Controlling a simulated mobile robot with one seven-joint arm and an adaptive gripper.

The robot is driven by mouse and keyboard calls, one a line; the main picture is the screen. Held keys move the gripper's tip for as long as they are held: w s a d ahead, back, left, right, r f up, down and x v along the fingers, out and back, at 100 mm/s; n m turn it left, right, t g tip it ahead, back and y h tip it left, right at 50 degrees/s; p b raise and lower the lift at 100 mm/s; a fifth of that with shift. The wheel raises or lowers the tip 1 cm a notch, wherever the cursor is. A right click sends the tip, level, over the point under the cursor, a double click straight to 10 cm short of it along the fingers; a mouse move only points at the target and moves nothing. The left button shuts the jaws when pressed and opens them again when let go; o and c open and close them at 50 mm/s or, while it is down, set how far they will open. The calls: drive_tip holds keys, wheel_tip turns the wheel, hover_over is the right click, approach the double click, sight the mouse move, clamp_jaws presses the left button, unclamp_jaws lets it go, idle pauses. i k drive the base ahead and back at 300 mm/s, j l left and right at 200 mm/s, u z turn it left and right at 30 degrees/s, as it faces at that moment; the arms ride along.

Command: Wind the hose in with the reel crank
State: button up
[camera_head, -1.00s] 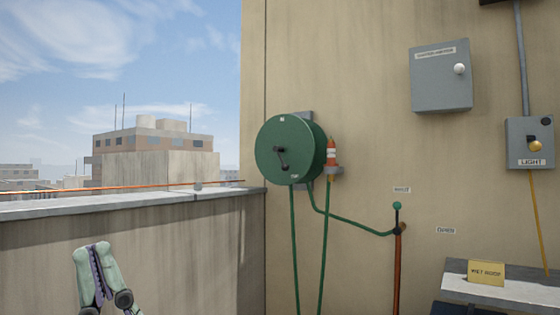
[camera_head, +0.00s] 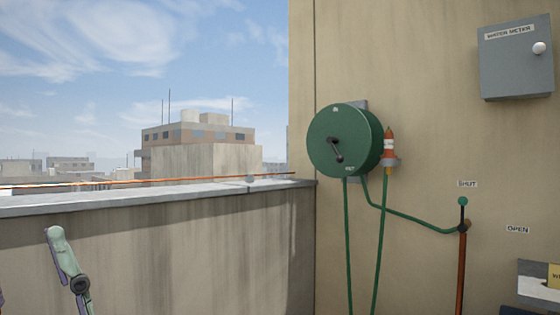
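The green hose reel (camera_head: 325,125) is mounted on the beige wall, right of the corner. Its dark crank (camera_head: 336,150) sits on the round front face, slanting down to the right. The green hose (camera_head: 348,250) hangs from the reel in two lines that run out of the bottom of the view. Another green line runs right to the pipe with the valve. My gripper (camera_head: 30,265) is at the lower left, well away from the reel. One pale green finger with a purple pad shows; a purple piece at the left edge appears to be the other, set apart. I see nothing between them.
An orange-and-white cone-shaped item (camera_head: 389,146) sits on a bracket close right of the reel. A green-knobbed valve lever (camera_head: 463,203) stands upright under a SHUT label, on a brown pipe (camera_head: 461,275). A parapet (camera_head: 160,240) runs along the left. A grey meter box (camera_head: 515,68) hangs upper right.

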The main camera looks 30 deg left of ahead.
sight(340, 159)
drive_tip(key=i+l+u, duration=0.1)
drive_tip(key=i+u, duration=0.25)
drive_tip(key=i+l+u, duration=0.15)
drive_tip(key=u, duration=0.25)
drive_tip(key=i+l+u, duration=0.2)
drive_tip(key=u, duration=0.15)
